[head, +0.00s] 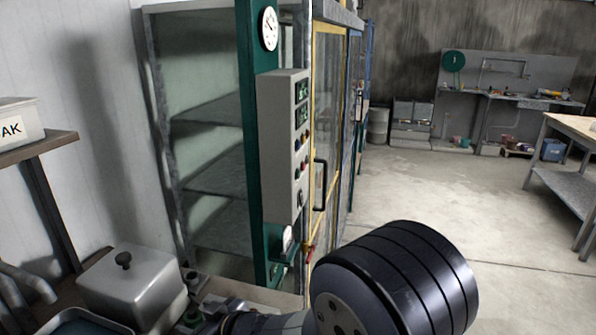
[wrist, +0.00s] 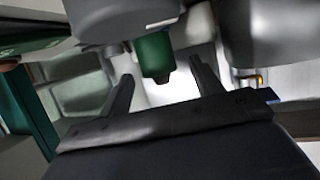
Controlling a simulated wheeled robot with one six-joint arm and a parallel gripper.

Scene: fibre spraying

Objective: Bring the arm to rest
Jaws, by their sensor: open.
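My gripper (wrist: 163,88) shows in the wrist view with its two dark fingers spread apart, open and with nothing between them. Beyond the fingertips is a green cylindrical part (wrist: 153,54) under a grey housing; I cannot tell how far off it is. In the head view my dark, rounded arm link fills the lower middle. The gripper's fingers cannot be made out there.
A tall cabinet with shelves (head: 208,115) and a grey control box (head: 283,145) on a green post stand close ahead. A lidded metal box (head: 138,287) is at lower left, below a shelf (head: 35,148). Open floor (head: 440,195) lies to the right, before a workbench (head: 500,95).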

